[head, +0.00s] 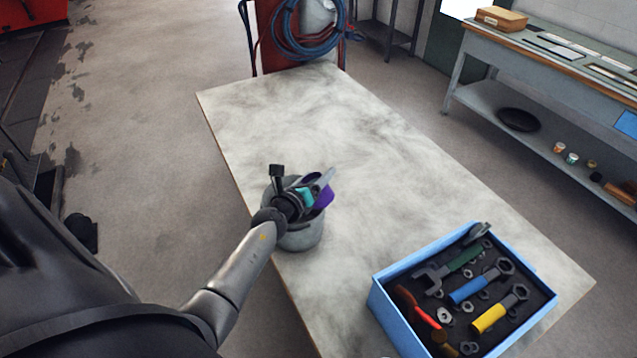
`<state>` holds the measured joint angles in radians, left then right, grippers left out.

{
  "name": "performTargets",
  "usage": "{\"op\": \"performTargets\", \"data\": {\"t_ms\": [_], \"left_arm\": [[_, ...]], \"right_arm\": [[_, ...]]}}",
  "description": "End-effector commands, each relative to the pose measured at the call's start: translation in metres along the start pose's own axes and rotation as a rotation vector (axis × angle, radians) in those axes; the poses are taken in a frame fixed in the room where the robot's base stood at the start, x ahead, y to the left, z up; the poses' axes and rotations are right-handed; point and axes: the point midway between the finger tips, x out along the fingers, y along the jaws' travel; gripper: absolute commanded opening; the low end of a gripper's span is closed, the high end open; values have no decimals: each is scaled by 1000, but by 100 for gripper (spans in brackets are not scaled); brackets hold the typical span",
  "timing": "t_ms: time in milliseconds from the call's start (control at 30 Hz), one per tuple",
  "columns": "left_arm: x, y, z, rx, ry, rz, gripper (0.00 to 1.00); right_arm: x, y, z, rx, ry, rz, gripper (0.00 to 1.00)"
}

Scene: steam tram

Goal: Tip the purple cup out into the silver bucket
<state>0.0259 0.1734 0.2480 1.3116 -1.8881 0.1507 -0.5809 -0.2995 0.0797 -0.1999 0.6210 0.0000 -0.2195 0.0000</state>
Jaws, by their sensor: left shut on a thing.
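The purple cup (324,196) is in my left gripper (316,188), at the left edge of the pale table. The gripper is shut on the cup and covers much of it. It is over the silver bucket (304,239), a grey round container standing on the table. The cup looks tilted, but its opening and contents are hidden. A small teal patch shows beside the cup; I cannot tell what it belongs to. The inside of the bucket is mostly hidden by the gripper and wrist. My right gripper is not in view.
A blue tool box (389,313) with wrenches, nuts and coloured-handled tools stands at the table's near right. The middle and far part of the table (330,120) are bare. A workbench (560,45) stands at the right, and a red stand with blue hose (300,35) behind the table.

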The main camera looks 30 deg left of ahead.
Motion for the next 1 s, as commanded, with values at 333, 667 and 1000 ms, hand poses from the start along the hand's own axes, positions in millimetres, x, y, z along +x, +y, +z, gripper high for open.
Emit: {"op": "performTargets", "data": {"t_ms": [333, 667, 1000], "left_arm": [[0, 12, 1, -260, -6, -81, 6], [-1, 23, 5, -532, -7, -166, 6], [-5, 31, 16, -894, -7, -278, 6]], "right_arm": [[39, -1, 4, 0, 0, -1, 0], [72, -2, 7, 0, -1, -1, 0], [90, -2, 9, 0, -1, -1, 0]]}}
